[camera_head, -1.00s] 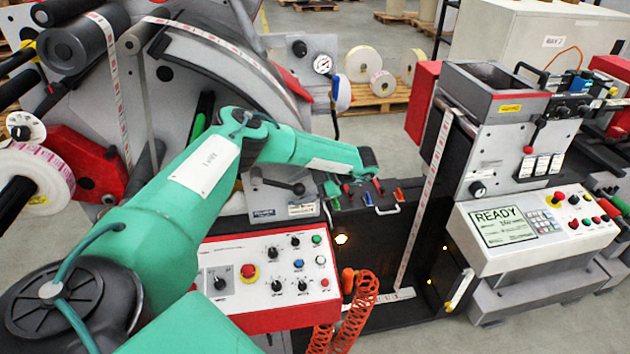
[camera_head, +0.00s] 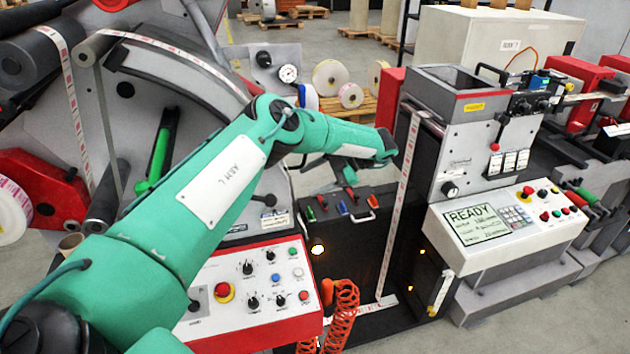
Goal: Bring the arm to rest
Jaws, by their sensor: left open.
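My green left arm comes in from the lower left and bends at the elbow above the label rewinder's red-edged control panel (camera_head: 236,325). Its forearm points right, toward the printed label web (camera_head: 401,200). My left gripper (camera_head: 388,155) is at the forearm's far end, close to the web in the picture; I cannot tell whether it touches. It is open, its fingers small and hard to make out, and I see nothing held in it. My right gripper is not in view.
Below the forearm is a black cabinet (camera_head: 345,236) with small coloured handles on top. An orange coiled hose (camera_head: 343,310) hangs in front. The grey unit with a READY screen (camera_head: 478,223) stands right of the web. Large rollers and a label roll (camera_head: 12,210) are left.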

